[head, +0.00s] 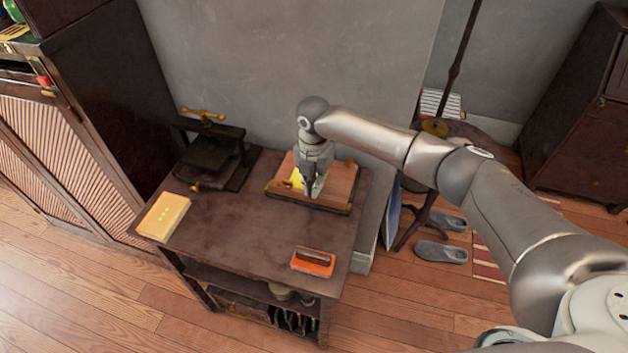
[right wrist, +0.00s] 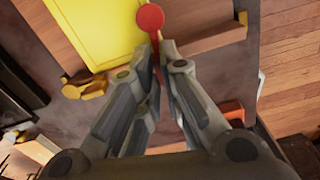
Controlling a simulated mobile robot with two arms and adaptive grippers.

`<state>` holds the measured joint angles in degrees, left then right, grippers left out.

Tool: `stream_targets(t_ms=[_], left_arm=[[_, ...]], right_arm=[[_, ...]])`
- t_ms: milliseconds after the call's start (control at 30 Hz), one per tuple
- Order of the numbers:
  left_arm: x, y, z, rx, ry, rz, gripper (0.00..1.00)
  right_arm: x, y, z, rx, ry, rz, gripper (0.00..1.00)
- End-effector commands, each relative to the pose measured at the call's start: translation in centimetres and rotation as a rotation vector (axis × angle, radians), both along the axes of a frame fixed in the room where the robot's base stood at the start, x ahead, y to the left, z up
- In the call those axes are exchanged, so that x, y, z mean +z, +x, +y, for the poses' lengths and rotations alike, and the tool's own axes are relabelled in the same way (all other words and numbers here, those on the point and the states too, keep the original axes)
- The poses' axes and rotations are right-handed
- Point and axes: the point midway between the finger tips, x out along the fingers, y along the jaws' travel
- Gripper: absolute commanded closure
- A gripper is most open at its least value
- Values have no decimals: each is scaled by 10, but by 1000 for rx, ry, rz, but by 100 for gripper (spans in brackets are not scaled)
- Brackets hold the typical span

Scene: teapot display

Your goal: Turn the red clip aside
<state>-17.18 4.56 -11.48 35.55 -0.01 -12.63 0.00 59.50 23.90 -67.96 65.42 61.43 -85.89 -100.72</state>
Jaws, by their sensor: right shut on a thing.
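The red clip (right wrist: 150,18) shows in the right wrist view as a round red head with a narrow red stem. My right gripper (right wrist: 156,52) is shut on the stem, just below the head. In the head view my right gripper (head: 315,190) points down over a wooden board (head: 340,182) on the table, and it hides the clip there. A yellow sheet (right wrist: 95,28) lies on the board beside the clip; a bit of it also shows in the head view (head: 297,180). My left gripper is not in view.
The dark table (head: 260,237) also holds a black press (head: 208,158), a yellow block (head: 163,216) and an orange block with a dark top (head: 313,262). The tabletop between them is clear. Brass pieces (right wrist: 88,84) sit at the board's edge. A wall stands behind.

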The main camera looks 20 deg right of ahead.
Motion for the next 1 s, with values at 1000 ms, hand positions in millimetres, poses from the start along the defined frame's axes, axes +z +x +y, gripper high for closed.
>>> stream_targets(t_ms=[1000], left_arm=[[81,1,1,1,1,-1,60]], right_arm=[[4,0,0,-948,-1,1,100]])
